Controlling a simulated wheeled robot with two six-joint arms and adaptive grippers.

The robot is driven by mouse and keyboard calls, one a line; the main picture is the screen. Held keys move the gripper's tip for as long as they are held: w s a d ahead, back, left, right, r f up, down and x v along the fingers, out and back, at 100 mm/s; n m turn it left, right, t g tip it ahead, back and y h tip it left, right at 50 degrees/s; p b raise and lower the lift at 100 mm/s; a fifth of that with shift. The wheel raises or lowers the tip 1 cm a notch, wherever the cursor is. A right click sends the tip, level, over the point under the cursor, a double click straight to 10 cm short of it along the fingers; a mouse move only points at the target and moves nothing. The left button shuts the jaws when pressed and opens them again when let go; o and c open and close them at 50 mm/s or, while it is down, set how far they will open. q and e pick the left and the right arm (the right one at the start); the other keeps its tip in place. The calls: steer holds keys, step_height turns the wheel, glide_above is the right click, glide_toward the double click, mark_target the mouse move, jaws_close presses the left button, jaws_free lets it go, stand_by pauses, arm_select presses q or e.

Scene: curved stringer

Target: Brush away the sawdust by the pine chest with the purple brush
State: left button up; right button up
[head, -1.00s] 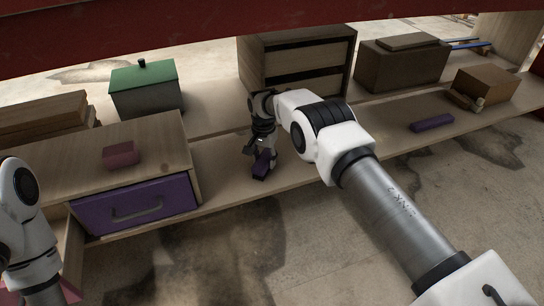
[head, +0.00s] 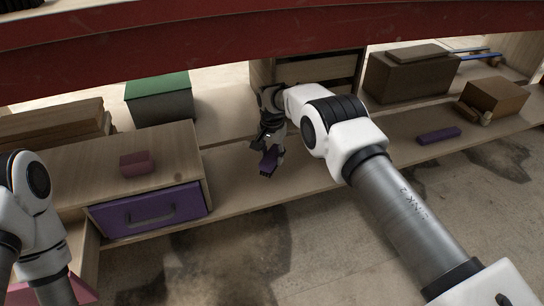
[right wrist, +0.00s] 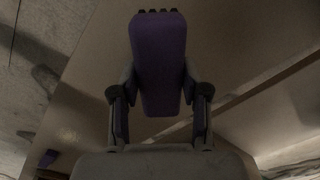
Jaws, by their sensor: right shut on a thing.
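My right gripper (head: 270,140) is shut on the purple brush (head: 269,161), held above the shelf board. In the right wrist view the brush (right wrist: 160,62) sits between the two fingers, with dark bristle tufts at its top end. A light wooden chest (head: 110,158) with a purple drawer front stands to the left of this gripper. A darker slatted wooden chest (head: 262,73) stands behind the gripper, partly hidden by my arm. I cannot tell which is the pine chest. No sawdust can be made out. My left arm shows at the left edge; its gripper is not in view.
A pink block (head: 137,163) lies on the light chest. A green-lidded box (head: 160,100) stands behind it. On the right are a brown box (head: 412,75), a smaller box (head: 494,95) and a purple block (head: 438,135). A red beam (head: 250,35) crosses the top.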

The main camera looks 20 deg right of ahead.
steer(key=shift+f, duration=0.1)
step_height(320, 180, up, 3)
steer(key=p, duration=0.2)
steer(key=shift+p, duration=0.35)
